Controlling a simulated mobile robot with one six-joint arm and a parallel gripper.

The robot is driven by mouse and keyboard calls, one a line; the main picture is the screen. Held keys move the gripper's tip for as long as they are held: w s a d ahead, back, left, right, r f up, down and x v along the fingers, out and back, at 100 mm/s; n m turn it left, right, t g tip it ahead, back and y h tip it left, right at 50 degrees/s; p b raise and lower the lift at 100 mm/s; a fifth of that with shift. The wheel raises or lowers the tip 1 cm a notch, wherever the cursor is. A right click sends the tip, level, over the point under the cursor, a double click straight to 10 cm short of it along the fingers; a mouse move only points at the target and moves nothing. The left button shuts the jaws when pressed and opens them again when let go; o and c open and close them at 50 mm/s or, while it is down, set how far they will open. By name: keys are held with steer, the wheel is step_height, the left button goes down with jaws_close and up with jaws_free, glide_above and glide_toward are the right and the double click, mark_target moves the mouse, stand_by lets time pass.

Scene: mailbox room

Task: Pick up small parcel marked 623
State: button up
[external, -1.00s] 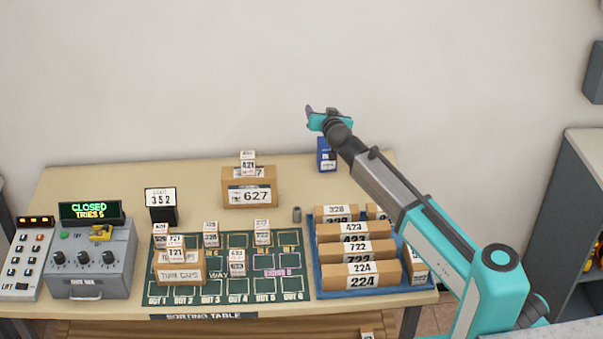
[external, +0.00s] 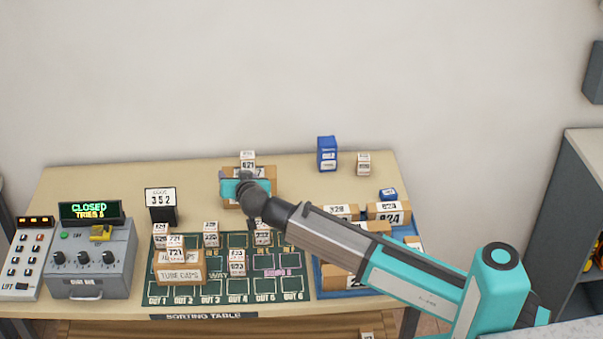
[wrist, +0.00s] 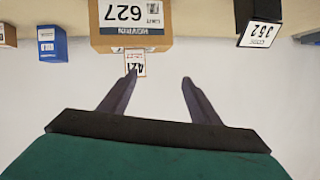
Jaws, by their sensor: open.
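No label clearly reads 623. Small white-labelled parcels stand on the green sorting mat (external: 206,290); one at the middle front (external: 237,262) and one at the back right (external: 262,233) have labels too small to read surely. Another small parcel (external: 363,163) stands at the table's back right, its number unclear. A small parcel that looks like 421 or 621 (external: 248,160) sits on the 627 box (external: 230,203); both show upside down in the wrist view, the parcel (wrist: 135,63) near my left fingertip. My gripper (wrist: 153,82) is open and empty, in front of the 627 box in the external view.
A blue box (external: 327,153) stands at the back, a small blue cube (external: 388,194) on a carton at the right. The blue tray (external: 318,285) holds several cartons, partly behind my arm.

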steer(key=s+a+f, duration=0.2)
steer(key=s, duration=0.8)
steer(key=s+a+f+h+p, duration=0.1)
steer(key=s+a+f, duration=0.15)
steer(key=s, duration=0.85)
steer(key=s+a+f, duration=0.2)
steer(key=s+f, duration=0.1)
steer(key=s, duration=0.7)
steer(key=t+h+p, duration=0.1)
steer(key=t+h, duration=0.2)
steer(key=t, duration=0.1)
glide_toward(234, 267)
steer(key=shift+s+a+m, duration=0.2)
steer(key=shift+s+m, duration=0.1)
steer(key=shift+s, duration=0.85)
steer(key=shift+w+d+f+t, duration=0.2)
steer(key=shift+w+f+t, duration=0.1)
steer(key=shift+f+t, duration=0.2)
steer(key=shift+w, duration=0.1)
steer(key=shift+w+d+p, duration=0.2)
steer(key=shift+w+p, duration=1.1)
steer(key=shift+w, duration=2.9)
